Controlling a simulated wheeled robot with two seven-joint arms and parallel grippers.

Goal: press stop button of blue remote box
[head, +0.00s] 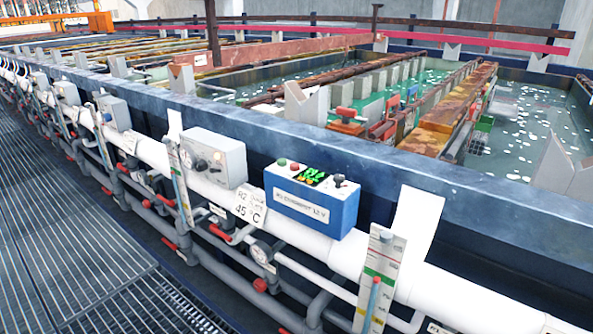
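The blue remote box (311,202) sits on the white pipe along the tank's front side, right of the picture's middle. Its top is grey and carries a small green button (282,162), a red button (295,167), a lit green display (315,174) with orange marks below it, and a black knob (339,180). A white label with blurred text is on its front. I cannot read which button is marked stop. Neither of my grippers is in view.
A grey control box (214,158) stands left of the blue box. White gauge panels (379,278) and a tag reading 45°C (250,206) hang nearby. Pipes with red valve handles run below. Behind is a tank rim (330,143) and greenish liquid. Grating floor (60,230) lies at left.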

